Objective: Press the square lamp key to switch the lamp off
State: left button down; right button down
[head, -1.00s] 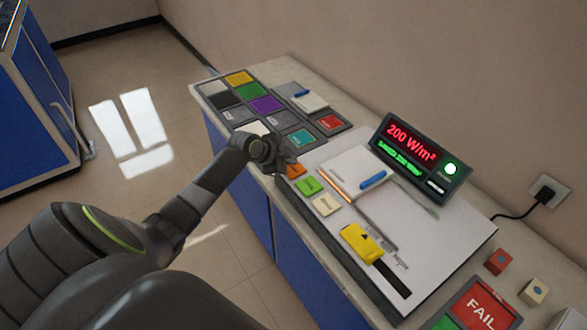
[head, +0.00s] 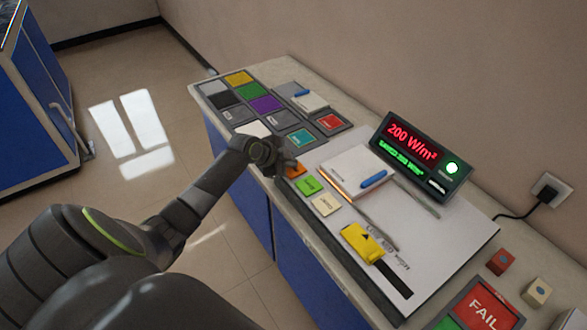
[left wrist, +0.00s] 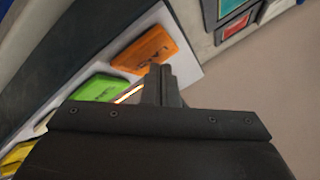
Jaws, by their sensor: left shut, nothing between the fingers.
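An orange square key (head: 296,170) with dark lettering, which looks like "LAMP", sits at the far end of a row of keys along the white board's edge. It also shows in the left wrist view (left wrist: 146,50). My left gripper (head: 287,161) is shut and empty, right by the orange key and partly covering it in the head view. In the left wrist view the closed fingertips (left wrist: 161,76) are at the orange key's near edge; I cannot tell whether they touch it. A green key (head: 309,185) and a cream key (head: 326,205) follow in the row.
The display (head: 421,157) reads 200 W/m² in red, with a green line below and a lit green round light. A notebook (head: 350,168) with a blue pen and a yellow meter (head: 363,243) lie on the board (head: 450,235). Coloured trays (head: 264,104) stand beyond the gripper.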

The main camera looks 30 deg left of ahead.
aim_at(290, 170)
pick_arm(q)
jog(key=shift+f, duration=0.3)
jog(key=shift+r, duration=0.1)
dwell(0.3)
jog(key=shift+r+p, duration=0.5)
jog(key=shift+r, duration=0.35)
notch_tip(290, 170, up, 6)
jog(key=p, duration=0.4)
jog(key=shift+p, duration=0.4)
